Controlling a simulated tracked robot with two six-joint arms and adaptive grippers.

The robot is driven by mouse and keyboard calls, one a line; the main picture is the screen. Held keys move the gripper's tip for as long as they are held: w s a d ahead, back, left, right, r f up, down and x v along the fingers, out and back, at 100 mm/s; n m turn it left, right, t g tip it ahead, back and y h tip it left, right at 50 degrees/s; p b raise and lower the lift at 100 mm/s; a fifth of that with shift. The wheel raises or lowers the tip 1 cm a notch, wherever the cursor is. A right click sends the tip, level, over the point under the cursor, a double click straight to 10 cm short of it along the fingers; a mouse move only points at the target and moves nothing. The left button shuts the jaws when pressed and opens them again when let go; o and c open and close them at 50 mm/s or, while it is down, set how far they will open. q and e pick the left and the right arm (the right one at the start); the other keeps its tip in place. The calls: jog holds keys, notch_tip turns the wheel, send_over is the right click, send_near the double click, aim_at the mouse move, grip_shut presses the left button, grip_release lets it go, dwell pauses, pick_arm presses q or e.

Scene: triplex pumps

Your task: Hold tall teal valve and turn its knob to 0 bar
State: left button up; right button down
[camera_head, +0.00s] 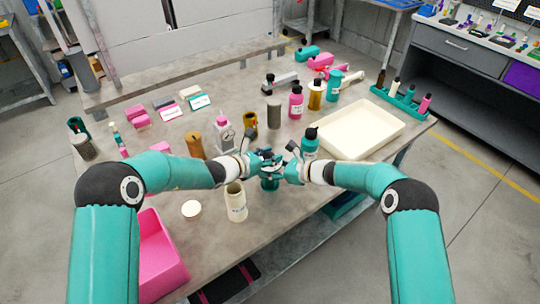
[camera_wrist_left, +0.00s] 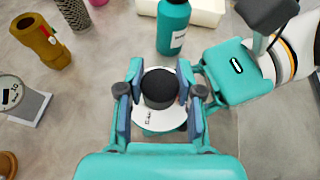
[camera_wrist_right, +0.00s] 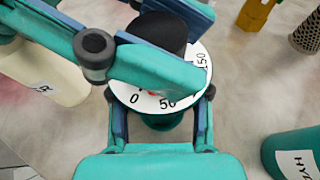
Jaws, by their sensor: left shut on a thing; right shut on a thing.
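The tall teal valve (camera_head: 269,183) stands on the table between my two grippers. It carries a white dial disc (camera_wrist_right: 120,84) with black numbers, of which 0, 50 and 150 can be read, and a black knob (camera_wrist_left: 159,88) on top. A small red mark shows on the dial between 0 and 50, partly covered by a finger. My left gripper (camera_wrist_left: 160,95) is shut on the knob from above the dial. My right gripper (camera_wrist_right: 159,112) is shut on the teal body just below the dial; the contact is partly hidden.
A teal bottle (camera_wrist_left: 173,27) stands close behind the valve. A cream tray (camera_head: 360,152) lies to the right; a pink bin (camera_head: 160,262) is at front left.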

pick_arm(q)
jog(key=shift+w+a+r+m+h, duration=0.1)
jog(key=shift+w+r+m+h, duration=0.1)
jog(key=shift+m+h, duration=0.2)
grip_shut()
jog(key=shift+m+g+h, duration=0.5)
jog(key=shift+m+g, duration=0.3)
jog(key=shift+g, duration=0.1)
jog(key=shift+f+m+g+h, duration=0.1)
jog(key=shift+m+g+h, duration=0.5)
jog(key=shift+m+g, duration=0.5)
jog(key=shift+s, duration=0.1)
pick_arm(e)
jog(key=shift+s, duration=0.1)
pick_arm(q)
jog(key=o, duration=1.2)
grip_release()
jog(key=shift+s, duration=0.1)
jog(key=v, duration=1.1)
jog(key=shift+a, duration=0.45)
